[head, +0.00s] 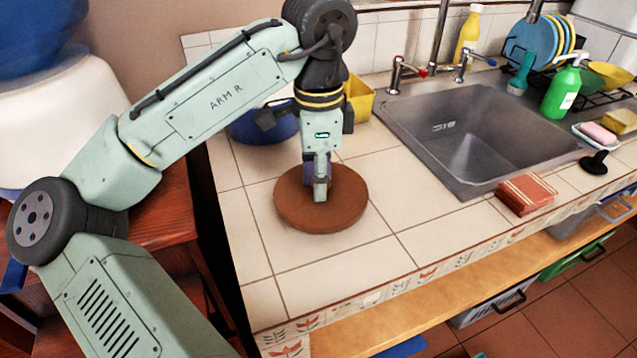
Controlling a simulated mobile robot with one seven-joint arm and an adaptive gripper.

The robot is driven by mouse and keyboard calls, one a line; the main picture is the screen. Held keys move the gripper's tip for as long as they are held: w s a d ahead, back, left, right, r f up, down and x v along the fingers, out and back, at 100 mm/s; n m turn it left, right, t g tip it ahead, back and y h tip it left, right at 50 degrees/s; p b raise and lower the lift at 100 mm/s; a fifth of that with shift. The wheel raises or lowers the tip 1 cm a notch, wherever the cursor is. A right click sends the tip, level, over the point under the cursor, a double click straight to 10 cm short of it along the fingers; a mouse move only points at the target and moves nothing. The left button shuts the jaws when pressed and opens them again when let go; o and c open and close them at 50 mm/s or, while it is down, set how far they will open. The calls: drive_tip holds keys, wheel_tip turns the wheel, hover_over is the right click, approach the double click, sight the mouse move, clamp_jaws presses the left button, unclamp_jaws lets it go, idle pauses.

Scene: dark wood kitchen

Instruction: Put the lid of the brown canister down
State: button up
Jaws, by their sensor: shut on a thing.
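A round brown lid (345,212) lies flat, at or just above the tiled counter, left of the sink. My gripper (320,190) points down onto its middle and is shut on it. The fingers hide the part they grip. I cannot tell whether the lid's underside touches the tiles. No brown canister can be made out in the head view.
A blue bowl (265,124) and a yellow container (359,100) stand behind my gripper. The metal sink (480,130) is to the right, with a folded red cloth (527,193) at its front edge. Bare tiles (335,265) lie between the lid and the counter's front edge.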

drive_tip(key=shift+f, duration=1.05)
drive_tip(key=shift+f, duration=0.2)
drive_tip(key=o, duration=0.9)
drive_tip(key=shift+o, duration=0.2)
drive_tip(key=shift+r, duration=0.15)
